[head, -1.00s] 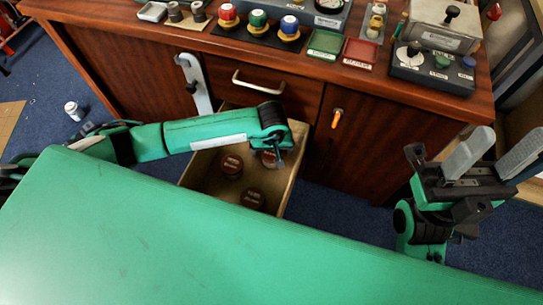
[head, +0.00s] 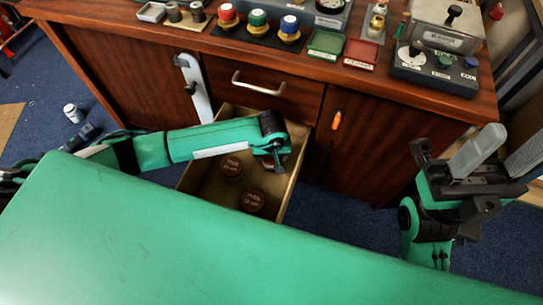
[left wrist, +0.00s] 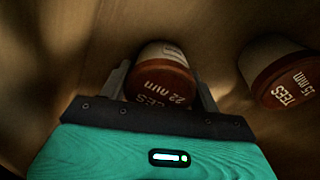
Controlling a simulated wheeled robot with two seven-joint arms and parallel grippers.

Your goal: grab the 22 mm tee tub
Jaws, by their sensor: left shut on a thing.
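The 22 mm tee tub (left wrist: 162,75) has a brown lid reading "TEES 22 mm" and a pale body. In the left wrist view it stands between the two fingers of my left gripper (left wrist: 165,90), which is shut on it. In the head view my left gripper (head: 277,165) reaches down into the open drawer (head: 291,182) and mostly hides this tub. My right gripper (head: 496,153) is open and empty, off to the right of the cabinet.
A "TEES 15 mm" tub (left wrist: 285,78) stands close to the right of the held tub. In the head view two brown-lidded tubs (head: 232,166) (head: 252,200) show in the drawer. A green surface (head: 200,240) fills the foreground. The cabinet top (head: 235,42) carries several fittings and trays.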

